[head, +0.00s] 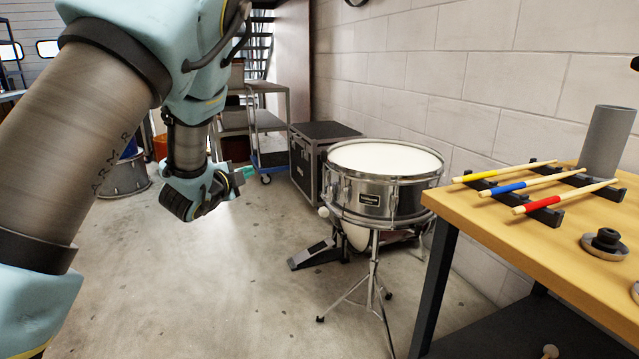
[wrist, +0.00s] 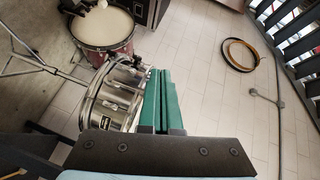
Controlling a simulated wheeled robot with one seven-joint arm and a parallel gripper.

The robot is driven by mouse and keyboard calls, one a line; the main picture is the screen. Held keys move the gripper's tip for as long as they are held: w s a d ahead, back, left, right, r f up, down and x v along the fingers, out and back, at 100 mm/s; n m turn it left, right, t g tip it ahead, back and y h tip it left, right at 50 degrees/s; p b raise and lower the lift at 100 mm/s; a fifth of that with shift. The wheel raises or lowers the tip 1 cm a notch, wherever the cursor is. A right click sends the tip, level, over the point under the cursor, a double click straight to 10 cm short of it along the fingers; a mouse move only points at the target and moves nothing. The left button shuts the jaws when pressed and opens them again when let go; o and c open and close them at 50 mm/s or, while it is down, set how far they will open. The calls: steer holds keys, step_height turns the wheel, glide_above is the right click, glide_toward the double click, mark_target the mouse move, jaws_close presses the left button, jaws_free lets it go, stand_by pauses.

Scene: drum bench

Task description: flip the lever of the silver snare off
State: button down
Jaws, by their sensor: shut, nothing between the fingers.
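The silver snare (head: 392,200) sits on a tripod stand at the left end of the workbench, white head up, with a dark badge on its front. In the wrist view, the silver shell (wrist: 112,98) shows just left of my fingers, partly hidden by my gripper. I cannot make out the lever or its position clearly in either view. My gripper (head: 245,173) is left of the snare in the head view, apart from it in that picture. Its green fingers (wrist: 160,88) are together and empty in the wrist view.
The wooden workbench (head: 470,210) at right holds drumsticks (head: 530,184) on black rests and a grey cylinder (head: 606,140). A black case (head: 305,165) and carts stand behind the snare. A pedal (head: 308,255) lies below. The floor at front left is open.

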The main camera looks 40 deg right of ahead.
steer(key=s+d+m+g+h+b, duration=0.1)
steer(key=s+d+m+g+h, duration=0.2)
steer(key=s+d+m, duration=0.4)
steer(key=s+d+f+g, duration=0.1)
steer(key=s+d, duration=0.1)
steer(key=s, duration=0.1)
steer(key=shift+g+h+b, duration=0.4)
glide_above(324, 175)
steer(key=s+a, duration=0.2)
steer(key=a, duration=0.1)
steer(key=shift+a, duration=0.15)
steer(key=shift+w+r+p, duration=0.1)
steer(key=shift+p, duration=0.3)
